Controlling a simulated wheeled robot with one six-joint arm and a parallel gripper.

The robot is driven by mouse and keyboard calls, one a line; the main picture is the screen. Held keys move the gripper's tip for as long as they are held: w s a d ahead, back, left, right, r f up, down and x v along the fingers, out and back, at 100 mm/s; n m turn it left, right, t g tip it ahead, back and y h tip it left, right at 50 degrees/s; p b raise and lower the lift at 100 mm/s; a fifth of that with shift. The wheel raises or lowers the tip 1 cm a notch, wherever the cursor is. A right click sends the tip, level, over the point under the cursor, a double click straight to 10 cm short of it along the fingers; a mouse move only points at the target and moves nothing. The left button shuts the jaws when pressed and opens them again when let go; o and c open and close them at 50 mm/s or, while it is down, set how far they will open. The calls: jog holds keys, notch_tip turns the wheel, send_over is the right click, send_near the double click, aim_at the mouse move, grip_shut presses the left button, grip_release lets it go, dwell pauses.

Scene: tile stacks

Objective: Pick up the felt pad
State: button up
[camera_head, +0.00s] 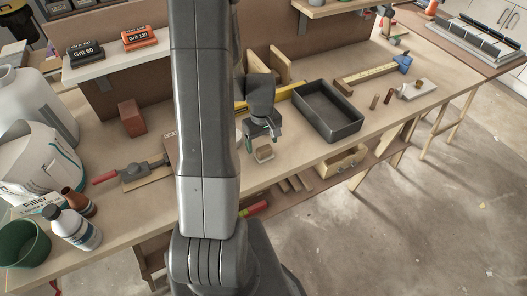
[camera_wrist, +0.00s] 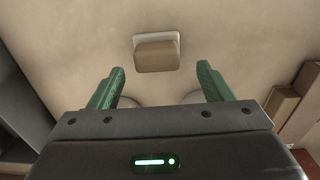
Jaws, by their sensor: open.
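My gripper (camera_head: 262,133) is open and points down over the bench. Its green fingers are spread in the wrist view (camera_wrist: 160,80), with nothing held between them. A small tan-brown block (camera_wrist: 157,56) lies just beyond the fingertips, with a pale, round-cornered piece (camera_wrist: 157,36) showing along its edge. The block also shows in the head view (camera_head: 265,153), on the front-edge side of the gripper. Pale curved edges (camera_wrist: 127,102) show beside both fingers, mostly hidden by the gripper body. I cannot tell for sure which of these is the felt pad.
A dark open tray (camera_head: 348,133) stands close on the right of the gripper. Brown wooden pieces (camera_wrist: 283,103) lie on the other side. My arm hides part of the bench.

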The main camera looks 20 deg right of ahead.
aim_at(264, 148)
jog(key=f, duration=0.3)
jog(key=shift+s+d, duration=0.25)
jog(key=shift+s, duration=0.15)
jog(key=shift+f+p, duration=0.3)
jog(key=c, duration=1)
jog(key=shift+c, duration=0.4)
jog(key=shift+r+b, duration=0.55)
jog(key=shift+r, duration=4.5)
